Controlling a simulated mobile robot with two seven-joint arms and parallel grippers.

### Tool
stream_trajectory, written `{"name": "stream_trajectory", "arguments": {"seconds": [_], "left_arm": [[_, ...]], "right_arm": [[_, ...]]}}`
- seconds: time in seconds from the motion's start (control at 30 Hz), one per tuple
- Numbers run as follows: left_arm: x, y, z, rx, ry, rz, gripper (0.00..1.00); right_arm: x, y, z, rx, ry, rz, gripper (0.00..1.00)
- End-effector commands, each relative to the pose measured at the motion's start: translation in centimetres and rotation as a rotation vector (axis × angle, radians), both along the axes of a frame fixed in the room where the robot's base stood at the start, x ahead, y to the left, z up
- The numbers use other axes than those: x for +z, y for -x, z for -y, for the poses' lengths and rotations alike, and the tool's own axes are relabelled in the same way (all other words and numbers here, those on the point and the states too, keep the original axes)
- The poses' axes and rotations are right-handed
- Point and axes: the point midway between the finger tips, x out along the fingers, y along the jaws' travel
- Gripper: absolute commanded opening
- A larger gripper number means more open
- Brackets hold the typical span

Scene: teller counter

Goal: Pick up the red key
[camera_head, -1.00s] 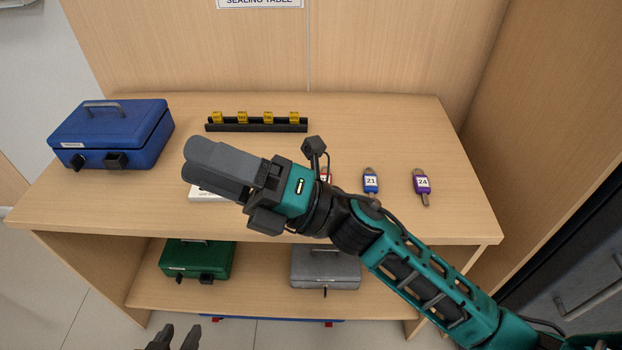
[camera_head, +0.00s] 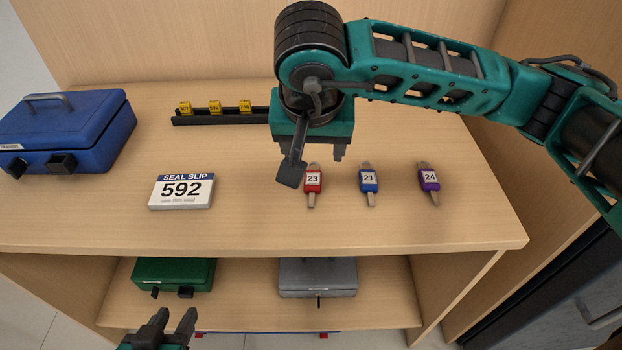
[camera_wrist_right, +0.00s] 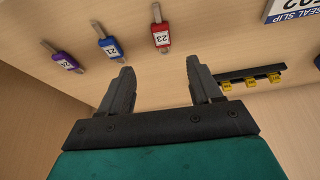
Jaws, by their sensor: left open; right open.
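The red key (camera_head: 313,182), tagged 23, lies on the table right of the seal slip, its shaft toward the front edge. It also shows in the right wrist view (camera_wrist_right: 161,36), beyond the fingertips and roughly between their lines. My right gripper (camera_wrist_right: 158,75) is open and empty, above the table. My left gripper (camera_head: 172,322) is open and empty, low at the bottom edge, in front of the table.
A blue key (camera_head: 369,182) and a purple key (camera_head: 429,178) lie to the right. A seal slip block (camera_head: 181,191) reading 592, a black rack (camera_head: 220,118) with yellow tags and a blue box (camera_head: 65,130) are to the left. Green (camera_head: 173,272) and grey (camera_head: 318,276) boxes sit below.

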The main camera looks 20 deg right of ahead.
Motion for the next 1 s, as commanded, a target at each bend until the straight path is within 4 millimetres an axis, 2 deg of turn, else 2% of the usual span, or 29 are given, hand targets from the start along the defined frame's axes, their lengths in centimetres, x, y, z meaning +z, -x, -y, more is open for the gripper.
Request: {"name": "stream_trajectory", "arguments": {"seconds": [0.1, 0.3, 0.53, 0.8, 1.0], "left_arm": [[-0.5, 0.2, 0.0, 0.0, 0.0, -0.004, 0.43], [-1.2, 0.5, 0.0, 0.0, 0.0, -0.013, 0.43], [-1.4, 0.5, 0.0, 0.0, 0.001, -0.015, 0.43], [-1.9, 0.5, 0.1, 0.003, 0.005, -0.014, 0.43], [-1.9, 0.5, 0.2, 0.005, 0.008, -0.015, 0.43]], "right_arm": [[-2.4, -0.7, 0.4, -0.003, 0.001, -0.007, 0.64], [-5.4, -1.9, 0.7, -0.001, -0.002, -0.007, 0.64], [-6.9, -2.7, 0.9, -0.002, -0.003, -0.006, 0.64], [-10.4, -4.3, 1.3, -0.001, -0.004, -0.006, 0.64], [-10.9, -4.6, 1.3, 0.0, -0.005, -0.005, 0.64]]}}
